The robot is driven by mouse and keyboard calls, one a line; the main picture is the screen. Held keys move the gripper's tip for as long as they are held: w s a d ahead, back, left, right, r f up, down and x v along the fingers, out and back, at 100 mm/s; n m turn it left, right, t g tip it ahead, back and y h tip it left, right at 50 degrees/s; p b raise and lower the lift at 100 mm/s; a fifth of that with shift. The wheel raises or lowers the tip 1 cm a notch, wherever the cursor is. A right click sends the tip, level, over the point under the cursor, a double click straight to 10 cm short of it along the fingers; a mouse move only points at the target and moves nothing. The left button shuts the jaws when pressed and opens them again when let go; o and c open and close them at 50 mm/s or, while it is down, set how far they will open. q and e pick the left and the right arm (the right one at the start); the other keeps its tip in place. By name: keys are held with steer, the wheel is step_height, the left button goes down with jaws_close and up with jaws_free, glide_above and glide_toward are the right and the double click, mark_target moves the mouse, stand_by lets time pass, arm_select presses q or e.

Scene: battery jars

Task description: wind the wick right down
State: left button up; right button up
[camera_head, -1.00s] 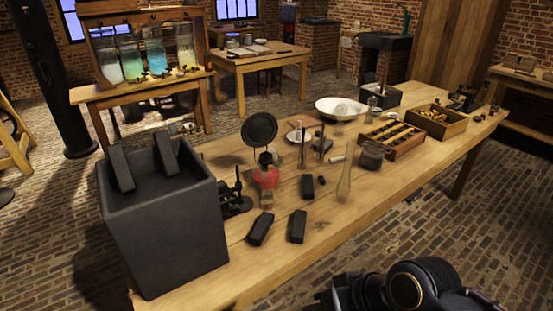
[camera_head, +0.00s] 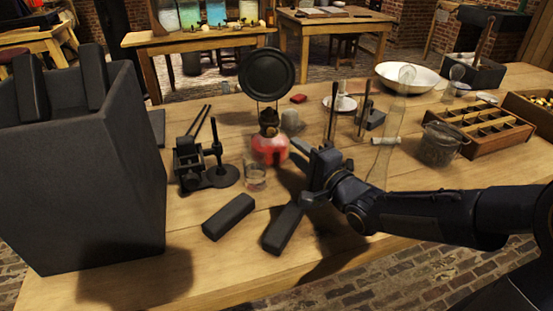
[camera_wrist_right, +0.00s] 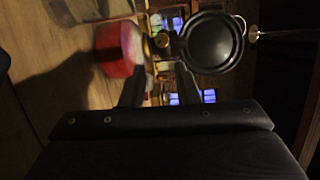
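The oil lamp stands upright on the bench. It has a red glass font (camera_head: 269,151), a dark brass burner (camera_head: 268,122) and a round black reflector (camera_head: 267,73) above. The wick itself and its winding knob are too small to make out. My right gripper (camera_head: 300,150) is just right of the font, pointing at the lamp. In the right wrist view its two fingers (camera_wrist_right: 159,75) are apart with nothing between them. The burner (camera_wrist_right: 163,40) shows beyond the fingertips, the red font (camera_wrist_right: 119,50) to the left. My left gripper is not in view.
A tall clear glass chimney (camera_head: 386,130) stands right of my wrist. A small glass (camera_head: 255,176) and a black iron stand (camera_head: 205,165) are left of the lamp. A large dark box (camera_head: 90,175) fills the left.

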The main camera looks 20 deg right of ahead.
mark_target(272, 132)
steer(key=shift+w+a+f, duration=0.25)
steer(key=shift+a+f, duration=0.05)
steer(key=shift+w+a+r+m+y, duration=0.1)
steer(key=shift+w+a+m+y, duration=0.05)
steer(key=shift+w+m+y, duration=0.2)
steer(key=b+x, duration=0.1)
steer(key=x, duration=0.6)
steer(key=shift+r, duration=0.2)
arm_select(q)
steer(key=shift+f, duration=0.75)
arm_select(e)
steer(key=shift+c, duration=0.2)
jaws_close()
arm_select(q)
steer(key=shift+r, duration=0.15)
arm_select(e)
steer(key=shift+r, duration=0.1)
